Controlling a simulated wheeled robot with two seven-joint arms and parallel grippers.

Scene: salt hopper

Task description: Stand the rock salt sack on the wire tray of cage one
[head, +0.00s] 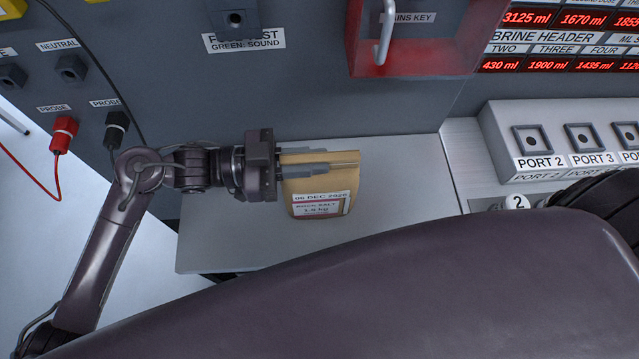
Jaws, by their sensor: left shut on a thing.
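The rock salt sack (324,203) is a brown paper bag with a folded top. It has a white label reading rock salt, 1.4 kg and a date label reading 06 DEC 2026. My left gripper (310,168) comes in from the left and is shut on the sack near its top. The sack hangs over a pale grey shelf (400,200); I cannot tell whether its bottom touches the shelf. The wire tray and cage one are not in view. My right gripper is not in view.
Behind the shelf is a grey panel with a red framed key box (410,60). On the right are a port block (545,150), red displays and a small knob marked 2 (516,202). Probe plugs (64,134) are at left. My own dark arm link fills the foreground.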

